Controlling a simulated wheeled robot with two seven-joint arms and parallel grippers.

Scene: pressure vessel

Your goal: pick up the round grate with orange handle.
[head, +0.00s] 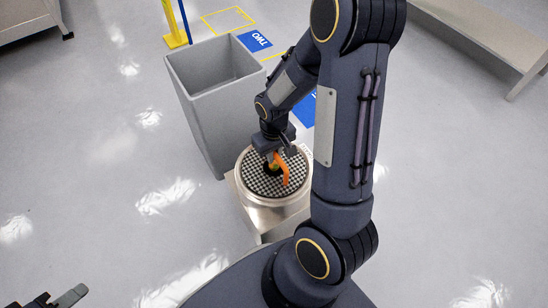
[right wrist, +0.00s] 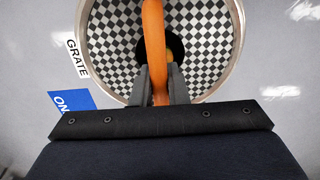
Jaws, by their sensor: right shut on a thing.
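The round grate (head: 252,184) has a black-and-white checkered face and an orange handle (head: 284,176). It sits in the mouth of a round metal vessel (head: 270,212). The grate also shows in the right wrist view (right wrist: 112,55), with the handle (right wrist: 154,45) running up the middle and a dark round hole behind it. My right gripper (head: 276,160) is over the grate, and in the right wrist view its two fingers (right wrist: 156,88) are closed on the orange handle from both sides. My left gripper (head: 62,300) shows only in part at the bottom left corner; its finger opening is unclear.
A tall grey bin (head: 215,100) stands open just behind and left of the vessel. A yellow stand (head: 176,38) with a blue pole is behind it. Blue floor signs (head: 255,41) lie beyond. A bench (head: 490,40) stands at the upper right. The floor at left is clear.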

